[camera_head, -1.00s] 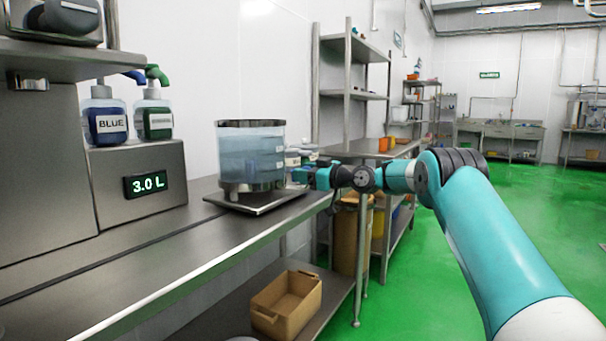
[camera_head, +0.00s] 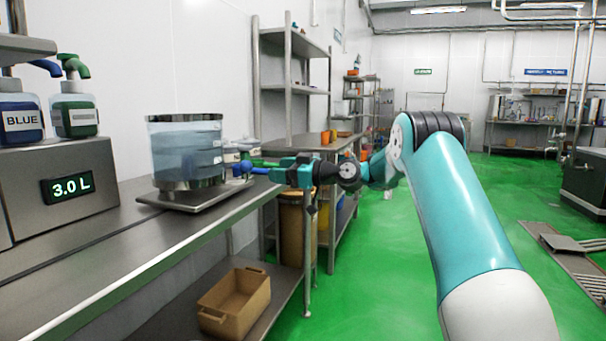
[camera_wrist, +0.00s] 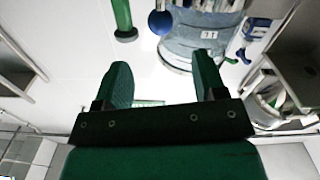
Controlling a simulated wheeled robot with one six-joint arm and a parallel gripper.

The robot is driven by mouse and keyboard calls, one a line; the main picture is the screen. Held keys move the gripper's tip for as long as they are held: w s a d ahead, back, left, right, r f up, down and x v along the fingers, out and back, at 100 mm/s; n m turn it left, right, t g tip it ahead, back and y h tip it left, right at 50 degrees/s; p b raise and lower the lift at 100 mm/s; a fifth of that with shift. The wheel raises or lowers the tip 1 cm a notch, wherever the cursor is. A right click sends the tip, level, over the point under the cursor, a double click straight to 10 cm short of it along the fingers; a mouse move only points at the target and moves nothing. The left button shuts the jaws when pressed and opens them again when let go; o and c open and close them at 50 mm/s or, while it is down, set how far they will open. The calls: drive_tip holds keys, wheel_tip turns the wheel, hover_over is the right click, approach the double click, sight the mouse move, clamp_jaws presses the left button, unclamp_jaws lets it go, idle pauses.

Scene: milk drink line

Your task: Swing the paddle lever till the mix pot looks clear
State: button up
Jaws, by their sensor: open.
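The mix pot (camera_head: 187,152) is a clear vessel with a dark rim, holding pale blue, see-through liquid. It stands on a metal plate at the left and also shows in the wrist view (camera_wrist: 190,42). My gripper (camera_head: 277,170) is just right of the pot, its jaws open and empty. In the wrist view its two green fingers (camera_wrist: 162,72) are spread apart. A blue ball knob (camera_wrist: 160,22) lies beyond the gap between them. A green rod (camera_wrist: 122,14) with a round end is beside it. I cannot tell which is the paddle lever.
A blue bottle (camera_head: 20,118) and a green bottle (camera_head: 75,115) stand on a steel box with a display (camera_head: 68,188) reading 3.0 L. Steel racks stand behind my arm.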

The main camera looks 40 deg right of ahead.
drive_tip(key=v, duration=0.6)
drive_tip(key=shift+s, duration=0.1)
idle(0.7)
